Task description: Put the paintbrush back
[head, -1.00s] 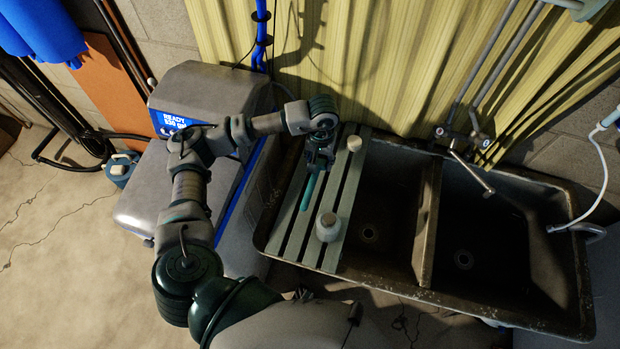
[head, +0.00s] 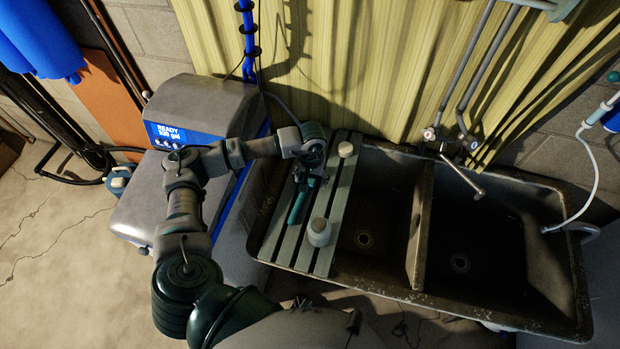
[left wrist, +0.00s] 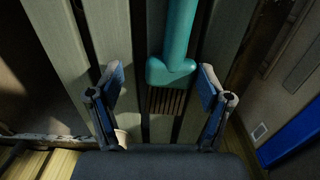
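The paintbrush has a teal handle (head: 297,208) and lies on the slatted grey-green board (head: 325,247) over the left end of the sink. In the left wrist view its teal handle (left wrist: 177,35) runs up from a wide teal base (left wrist: 170,72) with brown bristles below. My left gripper (head: 308,180) is over the bristle end in the head view. In the left wrist view its blue-padded fingers (left wrist: 160,88) are apart, one on each side of the brush head, with gaps visible. The arm hides part of the brush in the head view. My right gripper is not in view.
A pale jar (head: 319,232) stands on the board right of the handle, and a smaller pale one (head: 346,149) stands at its far end. The two-basin sink (head: 480,250) lies to the right. The grey water softener (head: 205,105) stands left of the board.

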